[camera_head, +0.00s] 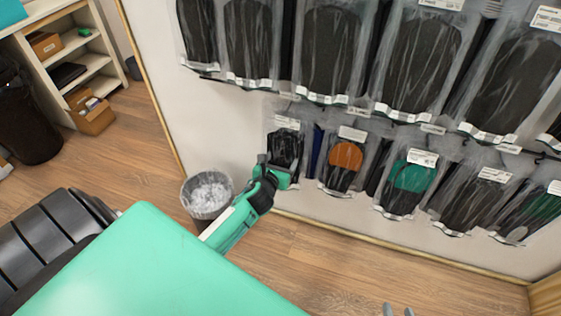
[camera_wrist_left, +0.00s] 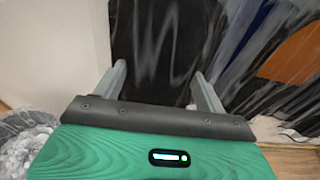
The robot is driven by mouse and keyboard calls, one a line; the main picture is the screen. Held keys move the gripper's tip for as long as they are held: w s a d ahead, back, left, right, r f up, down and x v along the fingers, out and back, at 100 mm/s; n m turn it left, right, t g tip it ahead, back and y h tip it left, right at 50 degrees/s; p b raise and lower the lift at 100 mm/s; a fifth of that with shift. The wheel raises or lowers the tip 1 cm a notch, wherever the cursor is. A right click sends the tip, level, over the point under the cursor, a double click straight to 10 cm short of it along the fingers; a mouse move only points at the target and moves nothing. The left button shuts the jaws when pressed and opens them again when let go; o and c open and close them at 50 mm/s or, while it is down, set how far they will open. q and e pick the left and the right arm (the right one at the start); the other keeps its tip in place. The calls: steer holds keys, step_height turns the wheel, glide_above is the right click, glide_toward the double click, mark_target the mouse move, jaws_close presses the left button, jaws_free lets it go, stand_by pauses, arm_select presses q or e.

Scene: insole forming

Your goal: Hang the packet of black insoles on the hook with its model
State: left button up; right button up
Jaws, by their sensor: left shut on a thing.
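A clear packet of black insoles (camera_head: 286,146) with a white label is at the left end of the lower row on the wall. My left gripper (camera_head: 279,172) is shut on its lower part. In the left wrist view the black packet (camera_wrist_left: 165,50) stands upright between the two fingers (camera_wrist_left: 162,88). I cannot tell whether its top is on a hook. Other black insole packets (camera_head: 325,52) hang in the upper row. Two grey fingertips of my right gripper (camera_head: 398,311) show apart at the bottom edge, with nothing seen between them.
To the right hang an orange-and-black packet (camera_head: 345,155), a green-and-black packet (camera_head: 412,178) and more dark packets. Shelves (camera_head: 75,45) stand at the upper left. The floor below the packets is clear.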

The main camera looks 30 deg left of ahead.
arm_select(q)
steer(key=shift+f, duration=0.1)
arm_select(e)
steer(key=shift+r, duration=0.25)
arm_select(q)
steer(key=o, duration=1.1)
steer(key=p+v, duration=0.2)
steer(key=v, duration=1.1)
steer(key=shift+s, duration=0.35)
arm_select(e)
steer(key=d+g, duration=0.1)
steer(key=s+d+g+h, duration=0.1)
steer(key=d, duration=0.1)
steer(key=d+g+h, duration=0.1)
steer(key=shift+s+d+f, duration=0.3)
steer(key=shift+d, duration=0.05)
arm_select(q)
steer(key=shift+d, duration=0.2)
